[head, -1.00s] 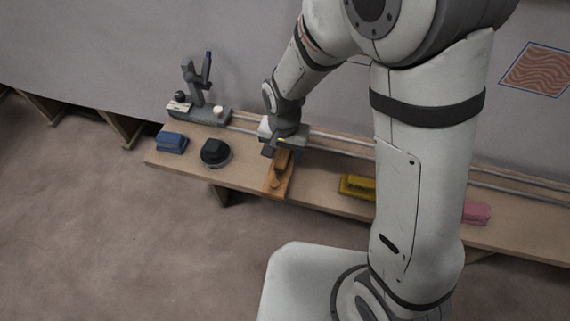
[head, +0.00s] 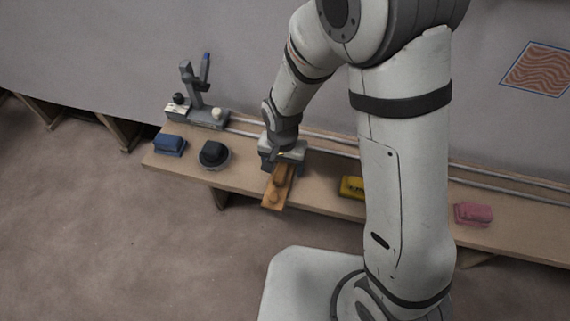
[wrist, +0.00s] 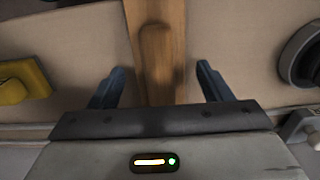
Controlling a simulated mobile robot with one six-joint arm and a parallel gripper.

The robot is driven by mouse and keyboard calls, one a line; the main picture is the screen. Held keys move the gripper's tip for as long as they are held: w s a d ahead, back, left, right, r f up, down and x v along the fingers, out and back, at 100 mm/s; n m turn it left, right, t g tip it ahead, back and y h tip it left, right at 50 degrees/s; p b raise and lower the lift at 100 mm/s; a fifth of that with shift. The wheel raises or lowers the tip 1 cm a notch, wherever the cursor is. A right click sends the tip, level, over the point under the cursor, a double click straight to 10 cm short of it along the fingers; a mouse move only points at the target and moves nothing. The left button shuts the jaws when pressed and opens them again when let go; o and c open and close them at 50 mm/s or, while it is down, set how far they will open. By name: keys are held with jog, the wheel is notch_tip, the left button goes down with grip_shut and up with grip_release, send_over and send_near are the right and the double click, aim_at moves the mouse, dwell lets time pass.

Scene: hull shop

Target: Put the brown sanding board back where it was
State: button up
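The brown sanding board (head: 272,201) lies on the bench, its near end reaching past the front edge. Its raised handle (wrist: 155,55) runs along the board in the wrist view. My gripper (head: 279,167) is low over the board's far part. In the wrist view my gripper (wrist: 158,72) has its two fingers spread wide, one on each side of the board, with gaps between them and the handle. The far end of the board is hidden under my gripper.
On the bench (head: 320,190) stand a blue block (head: 169,145) and a round black tool (head: 213,154) to the left, a yellow block (head: 351,187) and a pink block (head: 473,214) to the right. A grey stand (head: 196,100) is behind. Pale rails run along the back.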

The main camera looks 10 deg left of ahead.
aim_at(283, 165)
notch_tip(283, 165, up, 12)
jog(key=p, duration=0.3)
jog(key=s+d+r, duration=0.2)
jog(key=d+r, duration=0.2)
jog(key=d, duration=0.4)
jog(key=s+d+r+t, duration=0.1)
jog(key=d+r, duration=0.3)
jog(key=d, duration=0.4)
jog(key=s+d+r+n, duration=0.1)
jog(key=s+d+r, duration=0.2)
jog(key=d, duration=0.5)
jog(key=shift+s+r+t, duration=0.4)
jog(key=shift+s, duration=0.05)
jog(key=shift+r, duration=0.1)
